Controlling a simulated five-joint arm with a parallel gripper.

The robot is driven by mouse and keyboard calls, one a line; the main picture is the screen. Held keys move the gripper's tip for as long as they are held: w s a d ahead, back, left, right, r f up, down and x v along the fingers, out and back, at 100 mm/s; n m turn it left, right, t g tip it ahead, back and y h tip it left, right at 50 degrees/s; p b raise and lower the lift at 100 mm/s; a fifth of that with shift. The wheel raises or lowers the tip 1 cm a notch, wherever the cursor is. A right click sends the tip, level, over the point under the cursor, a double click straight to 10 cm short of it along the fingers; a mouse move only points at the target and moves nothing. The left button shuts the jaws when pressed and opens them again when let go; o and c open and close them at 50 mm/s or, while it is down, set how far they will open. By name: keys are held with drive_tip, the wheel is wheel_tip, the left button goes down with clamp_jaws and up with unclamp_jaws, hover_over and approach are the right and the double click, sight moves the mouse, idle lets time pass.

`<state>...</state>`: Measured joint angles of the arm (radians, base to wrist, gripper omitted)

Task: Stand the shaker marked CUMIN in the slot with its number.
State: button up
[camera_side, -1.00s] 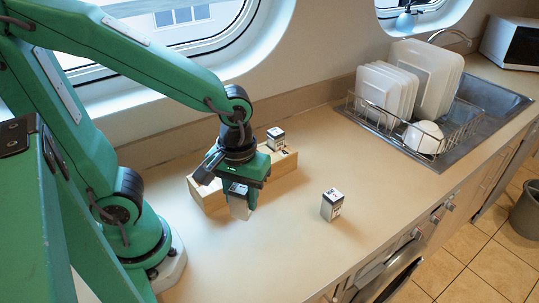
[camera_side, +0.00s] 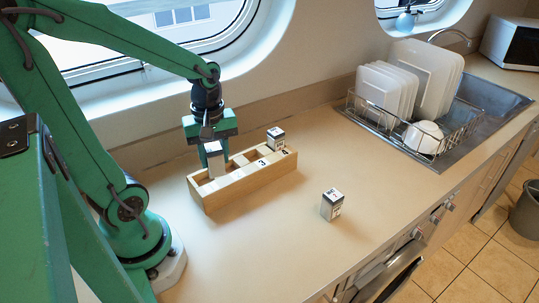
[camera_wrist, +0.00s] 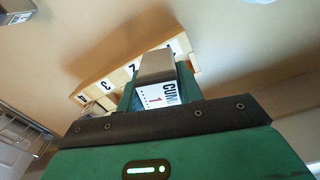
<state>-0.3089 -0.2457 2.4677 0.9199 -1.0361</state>
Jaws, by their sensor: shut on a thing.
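The CUMIN shaker (camera_side: 214,162), white-labelled with a grey top, is held upright in my gripper (camera_side: 214,153). In the wrist view the shaker (camera_wrist: 158,92) shows "CUMIN" and a red 1. The wooden slot rack (camera_side: 235,188) lies below it on the counter; the shaker is over its left end. In the wrist view the rack (camera_wrist: 118,84) shows numbers 4, 3, 2 and 1, with the 1 beside the shaker. I cannot tell whether the shaker's lower end is inside the slot or just above it.
Another shaker (camera_side: 276,139) stands in the rack's right end, by the 4. A third shaker (camera_side: 332,205) stands on the counter to the right of the rack. A dish rack (camera_side: 400,122) with plates is farther right. The counter between is clear.

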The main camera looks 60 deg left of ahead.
drive_tip(key=shift+s+a+n, duration=0.35)
drive_tip(key=shift+a+n, duration=0.2)
drive_tip(key=shift+a, duration=0.35)
drive_tip(key=shift+s+a+n, duration=0.3)
drive_tip(key=shift+a+n, duration=0.2)
drive_tip(key=shift+a, duration=0.35)
drive_tip(key=shift+s+a+n, duration=0.35)
drive_tip(key=shift+a+n, duration=0.2)
drive_tip(key=shift+a, duration=0.35)
drive_tip(key=shift+f, duration=0.1)
drive_tip(key=shift+f, duration=1.75)
drive_tip(key=shift+f, duration=1.85)
idle(0.6)
drive_tip(key=o, duration=1.5)
drive_tip(key=shift+w+r, duration=0.1)
drive_tip(key=shift+r, duration=0.05)
